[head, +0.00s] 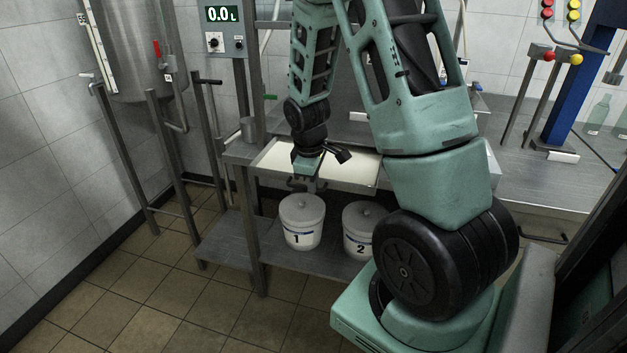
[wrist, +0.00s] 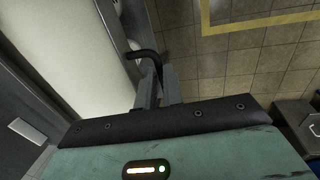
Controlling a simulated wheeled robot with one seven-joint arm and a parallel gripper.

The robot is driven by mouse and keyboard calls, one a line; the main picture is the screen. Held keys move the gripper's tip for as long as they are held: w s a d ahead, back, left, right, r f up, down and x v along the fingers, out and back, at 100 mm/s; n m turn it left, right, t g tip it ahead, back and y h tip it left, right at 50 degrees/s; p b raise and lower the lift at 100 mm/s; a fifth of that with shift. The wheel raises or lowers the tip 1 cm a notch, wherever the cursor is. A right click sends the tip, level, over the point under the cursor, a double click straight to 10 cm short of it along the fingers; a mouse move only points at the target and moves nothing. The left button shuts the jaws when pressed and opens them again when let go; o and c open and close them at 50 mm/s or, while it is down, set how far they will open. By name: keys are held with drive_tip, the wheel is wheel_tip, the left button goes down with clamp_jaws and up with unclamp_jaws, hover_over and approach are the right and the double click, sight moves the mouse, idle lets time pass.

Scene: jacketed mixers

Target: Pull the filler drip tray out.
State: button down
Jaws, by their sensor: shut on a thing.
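The filler drip tray (head: 360,185) is a wide, shallow metal tray with a pale inside, under the filler bench in the head view. Its front wall faces me above two white buckets. My gripper (head: 307,182) points down at the left part of that front wall and is shut on the tray's handle. In the wrist view the tray's pale inside (wrist: 85,45) fills the left side. There my gripper (wrist: 158,90) closes on the dark bent handle (wrist: 143,54) at the tray's edge. My arm hides the tray's right part in the head view.
Bucket 1 (head: 302,222) and bucket 2 (head: 359,228) stand with lids on a low metal shelf (head: 225,250) below the tray. Steel posts and a tank (head: 130,45) stand at left. The tiled floor (head: 165,290) in front is clear.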

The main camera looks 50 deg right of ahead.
drive_tip(key=c, duration=1.5)
unclamp_jaws()
drive_tip(key=shift+r, duration=0.1)
drive_tip(key=a+r, duration=0.1)
drive_tip(key=r, duration=0.4)
drive_tip(key=a+r, duration=0.1)
drive_tip(key=r, duration=0.5)
drive_tip(key=s+a+r, duration=0.1)
drive_tip(key=r, duration=0.5)
drive_tip(key=shift+p, duration=0.4)
